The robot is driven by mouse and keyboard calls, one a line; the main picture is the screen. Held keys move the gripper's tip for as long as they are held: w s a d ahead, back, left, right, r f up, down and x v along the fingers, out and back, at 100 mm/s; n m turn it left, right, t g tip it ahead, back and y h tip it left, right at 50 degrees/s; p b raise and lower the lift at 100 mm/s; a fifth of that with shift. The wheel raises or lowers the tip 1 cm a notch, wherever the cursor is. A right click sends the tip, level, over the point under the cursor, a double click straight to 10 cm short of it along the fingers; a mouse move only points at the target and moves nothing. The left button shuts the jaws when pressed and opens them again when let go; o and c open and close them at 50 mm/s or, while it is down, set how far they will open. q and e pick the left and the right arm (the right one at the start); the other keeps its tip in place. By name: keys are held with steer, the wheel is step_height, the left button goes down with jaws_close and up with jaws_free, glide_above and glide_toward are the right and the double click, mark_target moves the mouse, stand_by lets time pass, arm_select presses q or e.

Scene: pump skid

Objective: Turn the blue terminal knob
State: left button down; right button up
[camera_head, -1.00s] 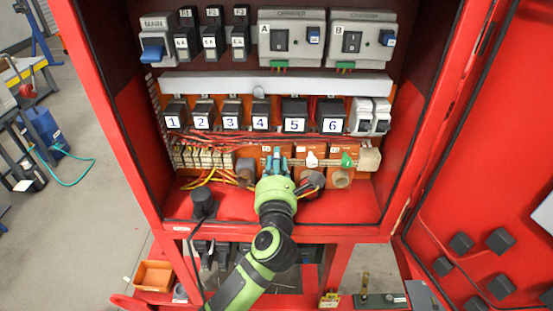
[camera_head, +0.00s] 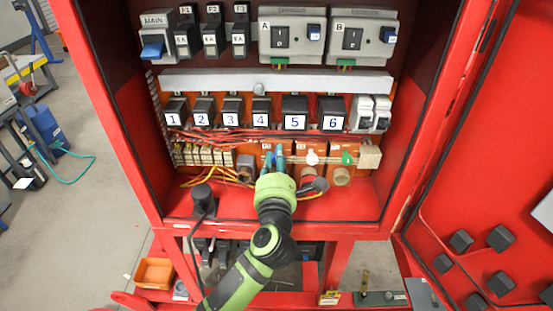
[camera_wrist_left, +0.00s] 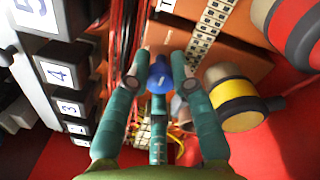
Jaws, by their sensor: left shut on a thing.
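The blue terminal knob (camera_wrist_left: 160,76) shows in the left wrist view, between the fingertips of my left gripper (camera_wrist_left: 160,84). The fingers are closed around its sides. In the head view my left gripper (camera_head: 274,158) reaches the lower terminal row inside the red cabinet, and a bit of blue shows at its fingertips. The knob is mostly hidden there by the fingers. The orange terminal block (camera_wrist_left: 236,58) lies behind the knob. My right gripper is not seen.
A white knob (camera_head: 312,158) and a green knob (camera_head: 347,158) stand to the right on the same row. Numbered black relays (camera_head: 295,112) and red wires lie above. A black plug (camera_head: 203,198) stands on the cabinet floor at the left. A connector with a yellow band (camera_wrist_left: 236,98) is close beside the gripper.

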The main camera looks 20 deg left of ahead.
arm_select(q)
steer(key=c, duration=1.2)
jaws_free()
steer(key=shift+r, duration=0.25)
steer(key=shift+o, duration=0.6)
steer(key=shift+f, duration=0.1)
steer(key=shift+f, duration=0.1)
steer(key=v, duration=1.2)
